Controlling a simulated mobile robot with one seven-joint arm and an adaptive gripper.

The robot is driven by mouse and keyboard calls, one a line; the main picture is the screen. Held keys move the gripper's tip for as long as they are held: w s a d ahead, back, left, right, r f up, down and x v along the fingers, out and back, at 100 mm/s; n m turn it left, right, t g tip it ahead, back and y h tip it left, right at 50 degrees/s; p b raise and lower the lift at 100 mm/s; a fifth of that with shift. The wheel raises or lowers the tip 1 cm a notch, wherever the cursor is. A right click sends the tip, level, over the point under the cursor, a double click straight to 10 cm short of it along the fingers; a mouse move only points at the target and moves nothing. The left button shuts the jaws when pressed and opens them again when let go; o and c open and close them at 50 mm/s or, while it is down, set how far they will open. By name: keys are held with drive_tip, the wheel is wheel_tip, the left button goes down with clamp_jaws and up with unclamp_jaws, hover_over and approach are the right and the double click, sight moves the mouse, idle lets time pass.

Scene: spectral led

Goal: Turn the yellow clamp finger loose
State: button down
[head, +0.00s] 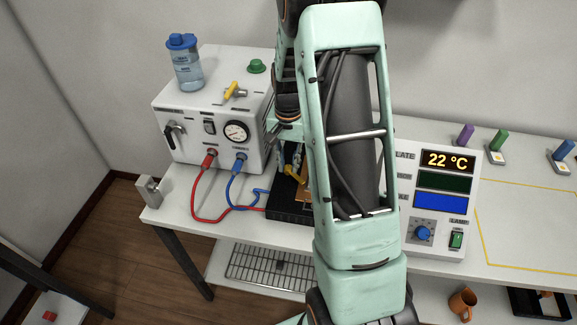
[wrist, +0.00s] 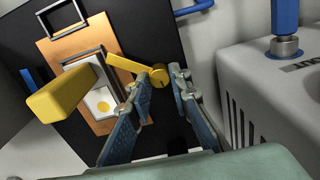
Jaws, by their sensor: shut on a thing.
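The yellow clamp finger (wrist: 122,64) shows in the wrist view as a flat arm with a round end between my fingertips. A thick yellow bar (wrist: 62,93) lies near its other end; I cannot tell how the two join. My gripper (wrist: 166,77) is shut on the clamp finger's round end. Under the clamp is a copper-coloured plate (wrist: 71,45) with a pale chip (wrist: 101,103) bearing a yellow dot. They lie on a black base (wrist: 149,25). In the head view a bit of yellow clamp (head: 294,176) shows beside my arm, which hides most of the base.
A white box (head: 201,140) with a gauge and red and blue hoses stands left of the black base. A display panel (head: 440,205) reading 22 °C is at right. A blue-capped bottle (head: 185,62) stands on the box. Coloured pieces line the back right, behind a yellow-outlined area.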

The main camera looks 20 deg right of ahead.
sight(288, 166)
drive_tip(key=n+b, duration=0.1)
drive_tip(key=n, duration=0.3)
drive_tip(key=shift+n, duration=2.1)
drive_tip(key=c, duration=1.8)
unclamp_jaws()
drive_tip(key=shift+o, duration=0.2)
wheel_tip(288, 166, up, 12)
